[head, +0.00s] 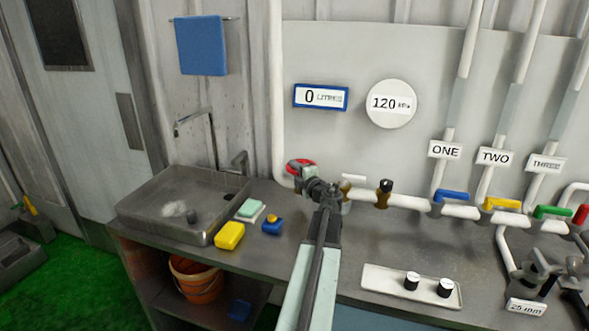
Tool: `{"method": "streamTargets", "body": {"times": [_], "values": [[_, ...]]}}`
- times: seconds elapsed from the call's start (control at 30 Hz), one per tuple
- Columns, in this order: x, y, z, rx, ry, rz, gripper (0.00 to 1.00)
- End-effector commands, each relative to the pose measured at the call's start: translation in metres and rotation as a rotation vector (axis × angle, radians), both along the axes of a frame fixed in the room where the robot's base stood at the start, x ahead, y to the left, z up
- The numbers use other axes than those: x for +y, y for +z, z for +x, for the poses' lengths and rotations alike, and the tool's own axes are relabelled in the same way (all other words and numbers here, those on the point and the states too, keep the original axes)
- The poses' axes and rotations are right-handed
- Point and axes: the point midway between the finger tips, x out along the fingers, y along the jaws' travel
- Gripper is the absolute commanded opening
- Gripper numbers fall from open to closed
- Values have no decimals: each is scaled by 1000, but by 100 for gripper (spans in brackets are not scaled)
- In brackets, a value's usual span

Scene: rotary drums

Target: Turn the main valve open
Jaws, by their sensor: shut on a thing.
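The main valve seems to be the red handwheel (297,164) on the white pipe, at the back of the counter just right of the sink. My gripper (308,174) is at the handwheel's right side, shut on its rim. The fingers and part of the wheel are hidden by the gripper body. A dial (391,104) on the wall reads 120 kPa, and a blue-framed display (321,97) reads 0 litres.
Right of my arm, the pipe carries a black-and-brass fitting (384,193) and branches with blue (451,196), yellow (502,204) and green (552,212) levers. A white tray (385,280) lies in front. A yellow sponge (230,235) lies left of my arm.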

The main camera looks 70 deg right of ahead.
Motion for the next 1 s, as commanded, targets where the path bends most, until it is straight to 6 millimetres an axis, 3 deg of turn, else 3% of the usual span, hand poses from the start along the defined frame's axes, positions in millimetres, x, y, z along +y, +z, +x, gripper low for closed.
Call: {"method": "streamTargets", "body": {"times": [0.33,0.37,0.4,0.43,0.77,1.0], "values": [[1,-1,0,1,5,0,0],[1,-1,0,1,5,0,22],[1,-1,0,1,4,0,33],[1,-1,0,1,4,0,38],[1,0,-1,1,3,-1,38],[22,0,-23,1,1,-1,38]]}}
